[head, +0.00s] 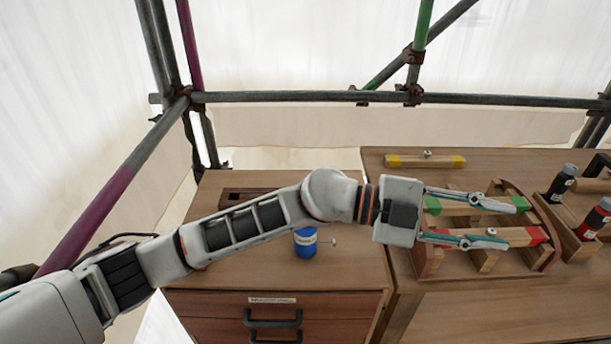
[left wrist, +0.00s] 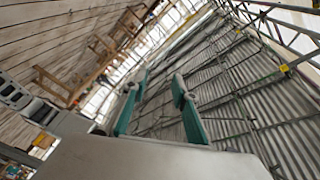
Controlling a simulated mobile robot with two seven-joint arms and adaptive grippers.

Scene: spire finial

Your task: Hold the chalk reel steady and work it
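A small blue reel (head: 305,243), which I take to be the chalk reel, stands upright on the left cabinet top, below my left forearm in the head view. A thin pale crank or pin sticks out from its right side. My left gripper (head: 516,223) reaches past it to the right and hangs over a wooden rack. Its two fingers are spread apart with nothing held between them. The left wrist view also shows the open fingers (left wrist: 160,105), but not the reel. My right gripper is in neither view.
The wooden rack (head: 427,258) carries bars with green (head: 433,205) and red (head: 537,235) ends. A yellow-ended bar (head: 426,161) lies behind. Dark (head: 561,183) and red (head: 592,220) bottles stand right. Scaffold poles (head: 300,97) cross behind. The cabinet top around the reel is mostly clear.

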